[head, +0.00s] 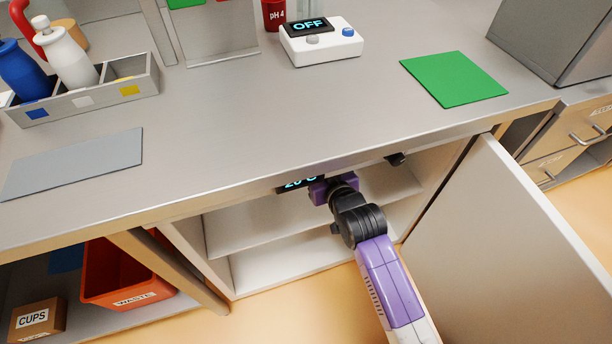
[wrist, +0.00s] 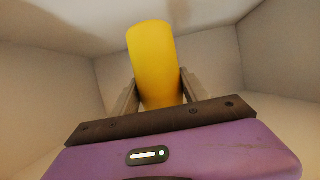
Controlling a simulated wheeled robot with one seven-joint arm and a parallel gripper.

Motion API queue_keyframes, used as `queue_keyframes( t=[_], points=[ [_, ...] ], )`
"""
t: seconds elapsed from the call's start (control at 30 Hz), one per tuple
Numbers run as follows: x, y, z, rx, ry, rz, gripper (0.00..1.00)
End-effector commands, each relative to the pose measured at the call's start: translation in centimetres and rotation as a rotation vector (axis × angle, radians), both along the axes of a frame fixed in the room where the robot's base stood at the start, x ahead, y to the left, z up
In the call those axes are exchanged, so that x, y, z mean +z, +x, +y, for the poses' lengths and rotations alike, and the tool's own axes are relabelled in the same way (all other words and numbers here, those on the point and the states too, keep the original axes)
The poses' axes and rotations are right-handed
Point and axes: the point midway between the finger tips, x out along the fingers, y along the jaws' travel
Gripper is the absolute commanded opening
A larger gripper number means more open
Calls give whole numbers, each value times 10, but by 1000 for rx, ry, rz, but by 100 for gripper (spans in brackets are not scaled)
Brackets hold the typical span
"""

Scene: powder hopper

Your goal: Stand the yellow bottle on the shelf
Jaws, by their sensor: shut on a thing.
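The yellow bottle (wrist: 152,42) is between the two fingers of my gripper (wrist: 158,76) in the wrist view, and the gripper is shut on it. Pale cabinet walls surround it. I cannot tell whether its base touches a surface. In the head view my arm reaches into the open cabinet under the bench, by the shelf board (head: 243,229). The bottle and fingertips are hidden there by the bench top and my arm.
The cabinet door (head: 520,235) stands open at the right. A small display (head: 300,183) sits under the bench edge beside my wrist. The cabinet floor (head: 285,268) looks clear. On the bench, a rack (head: 95,100) holds a blue bottle (head: 25,72) and a white bottle (head: 70,60).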

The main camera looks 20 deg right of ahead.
Motion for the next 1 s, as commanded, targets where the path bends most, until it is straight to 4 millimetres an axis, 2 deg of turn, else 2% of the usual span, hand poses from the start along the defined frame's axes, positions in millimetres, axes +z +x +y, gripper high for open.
queue_keyframes(
  t=[0.33, 0.57, 0.8, 1.0],
  points=[
    [-52, 0, 0, 0, 0, 1, 0],
    [-66, 0, 0, 0, 0, -1, 0],
    [-96, 0, 0, 0, 0, 1, 0],
    [-98, 1, 0, 0, 0, -3, 0]
  ],
)
